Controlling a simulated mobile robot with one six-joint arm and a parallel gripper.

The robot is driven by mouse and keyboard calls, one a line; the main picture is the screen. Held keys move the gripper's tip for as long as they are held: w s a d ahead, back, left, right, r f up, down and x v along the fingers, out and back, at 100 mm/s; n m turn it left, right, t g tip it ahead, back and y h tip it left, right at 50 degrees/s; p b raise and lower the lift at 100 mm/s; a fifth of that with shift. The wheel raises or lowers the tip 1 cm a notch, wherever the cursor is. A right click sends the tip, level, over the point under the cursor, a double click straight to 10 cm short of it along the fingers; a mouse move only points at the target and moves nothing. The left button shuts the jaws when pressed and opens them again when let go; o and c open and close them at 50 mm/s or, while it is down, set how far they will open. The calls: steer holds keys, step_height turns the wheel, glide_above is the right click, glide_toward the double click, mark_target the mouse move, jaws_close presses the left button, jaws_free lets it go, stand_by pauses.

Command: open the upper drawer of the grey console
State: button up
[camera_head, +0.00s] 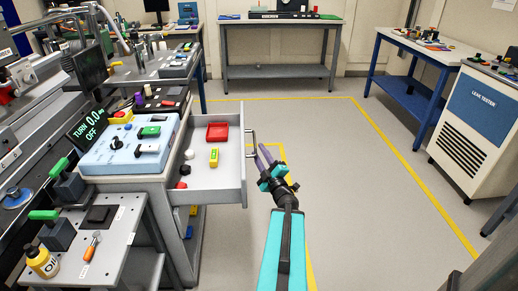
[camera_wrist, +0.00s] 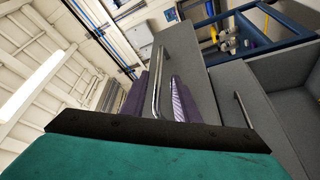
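The grey console's upper drawer (camera_head: 234,172) is pulled out in the head view, with its inside in sight. It holds a red tray (camera_head: 218,132), a yellow-green block (camera_head: 214,157) and a few small round parts. A metal bar handle (camera_head: 253,142) is on its front; the handle also shows in the wrist view (camera_wrist: 156,85). My gripper (camera_head: 265,157) is at the drawer front, close to the handle. In the wrist view its purple fingers (camera_wrist: 161,98) are apart, with the bar between them and a gap on the right side. Contact cannot be told.
A blue control box (camera_head: 125,145) stands on the console top. A second handle (camera_wrist: 243,108) shows on a lower grey front in the wrist view. The floor right of the drawer is clear up to the leak tester (camera_head: 480,125). A workbench (camera_head: 280,22) stands at the back.

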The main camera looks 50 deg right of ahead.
steer(key=p+v, duration=0.7)
steer(key=p, duration=0.1)
steer(key=shift+p, duration=0.3)
stand_by(0.4)
steer(key=shift+s+a, duration=0.1)
stand_by(0.4)
